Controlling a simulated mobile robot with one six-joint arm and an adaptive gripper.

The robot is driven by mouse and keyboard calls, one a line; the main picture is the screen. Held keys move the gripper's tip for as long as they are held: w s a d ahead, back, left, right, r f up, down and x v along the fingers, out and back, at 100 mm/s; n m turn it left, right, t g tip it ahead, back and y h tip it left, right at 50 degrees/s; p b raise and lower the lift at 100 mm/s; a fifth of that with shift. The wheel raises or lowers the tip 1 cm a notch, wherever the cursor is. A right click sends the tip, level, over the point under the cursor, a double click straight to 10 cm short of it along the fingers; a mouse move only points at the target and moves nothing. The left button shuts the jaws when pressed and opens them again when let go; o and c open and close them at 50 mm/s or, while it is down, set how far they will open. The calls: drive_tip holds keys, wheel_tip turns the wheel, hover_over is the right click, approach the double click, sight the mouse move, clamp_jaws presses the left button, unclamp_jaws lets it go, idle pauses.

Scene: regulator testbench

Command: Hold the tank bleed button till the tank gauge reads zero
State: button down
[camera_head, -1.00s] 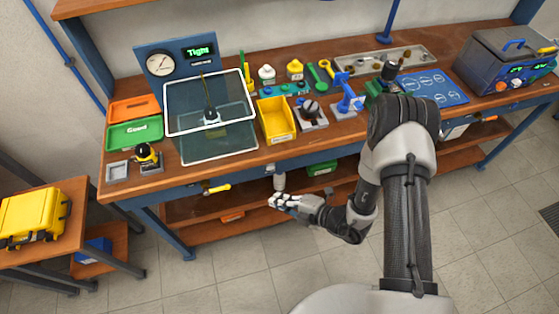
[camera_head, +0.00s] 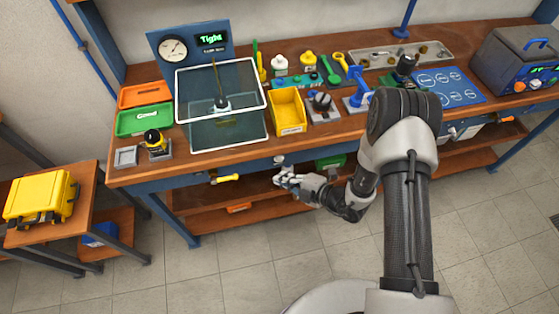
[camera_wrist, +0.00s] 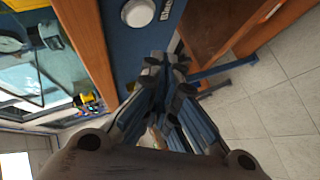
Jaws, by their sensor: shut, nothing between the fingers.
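A round white button (camera_head: 279,160) sits on the blue front apron of the workbench, and it also shows at the top of the wrist view (camera_wrist: 138,12). My gripper (camera_head: 280,178) is shut and empty, just below and in front of the button. In the wrist view its fingertips (camera_wrist: 166,62) point toward the apron, with a visible gap to the button. A round dial gauge (camera_head: 173,48) stands on the blue back panel beside a green "Tight" display (camera_head: 212,39). Its reading is too small to tell, and I cannot tell whether it is the tank gauge.
A yellow-handled tool (camera_head: 226,178) projects from the apron left of the button. A clear-walled enclosure (camera_head: 265,108) and yellow bin (camera_head: 302,126) stand on the bench above. A lower shelf (camera_head: 255,206) lies below my gripper. The floor in front is clear.

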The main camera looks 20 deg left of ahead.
drive_tip(key=shift+w+a+b, duration=0.15)
drive_tip(key=shift+w+a, duration=0.3)
drive_tip(key=shift+w, duration=0.25)
drive_tip(key=shift+w+a+b, duration=0.15)
drive_tip(key=shift+w+a, duration=0.25)
drive_tip(key=shift+w, duration=0.25)
idle(0.5)
drive_tip(key=shift+w+a, duration=0.2)
drive_tip(key=shift+w, duration=0.2)
drive_tip(key=shift+w+a+b, duration=0.25)
drive_tip(key=shift+w+b, duration=0.05)
drive_tip(key=shift+w, duration=0.1)
idle(2.5)
drive_tip(key=shift+s+d, duration=0.5)
drive_tip(key=shift+s, duration=0.3)
drive_tip(key=shift+s+d+p, duration=0.25)
drive_tip(key=shift+s+d, duration=0.2)
drive_tip(key=shift+s, duration=0.25)
drive_tip(key=shift+s+d+p, duration=0.3)
drive_tip(key=shift+s+d, duration=0.1)
drive_tip(key=shift+s, duration=0.35)
drive_tip(key=shift+s+d+p, duration=0.25)
drive_tip(key=shift+s+d, duration=0.2)
drive_tip(key=shift+s, duration=0.25)
